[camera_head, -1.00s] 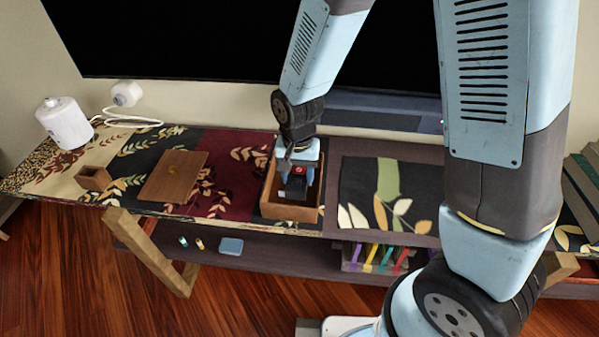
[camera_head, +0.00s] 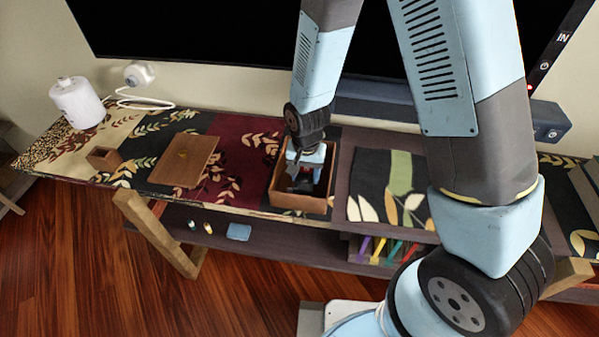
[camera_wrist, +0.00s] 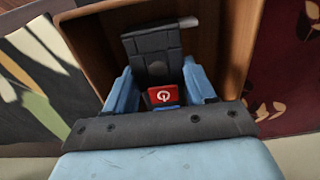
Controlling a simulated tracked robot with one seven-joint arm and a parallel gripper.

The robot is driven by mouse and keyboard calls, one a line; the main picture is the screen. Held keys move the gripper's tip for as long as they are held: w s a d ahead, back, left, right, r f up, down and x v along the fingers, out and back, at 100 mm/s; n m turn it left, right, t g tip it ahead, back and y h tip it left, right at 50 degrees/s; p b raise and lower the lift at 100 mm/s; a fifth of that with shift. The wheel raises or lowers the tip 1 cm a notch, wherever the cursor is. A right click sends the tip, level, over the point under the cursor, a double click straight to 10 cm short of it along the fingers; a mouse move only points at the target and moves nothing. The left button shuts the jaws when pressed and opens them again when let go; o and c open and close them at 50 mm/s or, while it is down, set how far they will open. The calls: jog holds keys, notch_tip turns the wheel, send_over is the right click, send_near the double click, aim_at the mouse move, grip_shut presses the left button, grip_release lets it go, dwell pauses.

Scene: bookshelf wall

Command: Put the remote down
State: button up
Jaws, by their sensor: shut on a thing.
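The remote (camera_wrist: 155,52) is dark with a red patch bearing a white power symbol. In the wrist view it lies between the two blue fingers of my gripper (camera_wrist: 160,78), which is shut on it. In the head view my gripper (camera_head: 305,176) reaches down into an open wooden box (camera_head: 300,203) on the long bench. The remote is mostly hidden there by the gripper. The box walls surround the remote in the wrist view; whether it touches the box floor I cannot tell.
A large black screen (camera_head: 200,30) is behind. Patterned cloth right of the box is clear.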

jog(key=shift+d, duration=0.1)
jog(key=shift+f, duration=0.55)
